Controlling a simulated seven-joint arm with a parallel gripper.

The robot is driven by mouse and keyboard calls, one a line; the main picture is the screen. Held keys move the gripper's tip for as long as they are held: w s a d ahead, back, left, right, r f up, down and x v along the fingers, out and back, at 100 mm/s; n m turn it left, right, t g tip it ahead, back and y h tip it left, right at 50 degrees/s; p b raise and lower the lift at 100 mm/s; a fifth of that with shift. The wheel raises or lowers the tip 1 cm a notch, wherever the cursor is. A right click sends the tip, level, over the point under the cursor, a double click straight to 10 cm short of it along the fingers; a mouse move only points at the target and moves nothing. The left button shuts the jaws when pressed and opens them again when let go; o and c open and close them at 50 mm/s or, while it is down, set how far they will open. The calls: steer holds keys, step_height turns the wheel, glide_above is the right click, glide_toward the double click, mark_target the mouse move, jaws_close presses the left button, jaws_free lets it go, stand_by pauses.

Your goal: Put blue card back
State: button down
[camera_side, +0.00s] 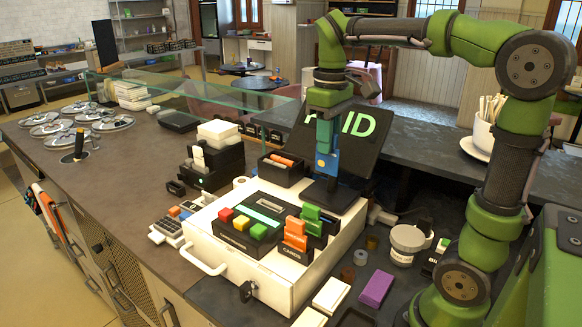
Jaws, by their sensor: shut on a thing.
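My gripper (329,116) points down above the white box at the counter's corner, in front of a dark tilted screen (365,135). It is shut on the blue card (326,146), which hangs upright below it with a small yellow-orange spot near its lower end. The fingertips are hard to make out against the card. A black holder marked CARDS (292,257) sits on the white box below, with orange cards (295,234) standing in it. Green cards (312,218) stand just behind. The blue card is above and behind these, apart from them.
The white box (207,240) also carries a black block with red, yellow and green buttons (241,222). A black bin (283,168) stands behind it. A white tub (407,244) and purple block (376,288) lie to the right.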

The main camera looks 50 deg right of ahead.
mark_target(327, 169)
steer(key=shift+f, duration=6.9)
steer(key=shift+f, duration=0.1)
steer(key=c, duration=1.3)
jaws_free()
steer(key=o, duration=0.5)
steer(key=shift+o, duration=0.2)
steer(key=shift+r, duration=3.5)
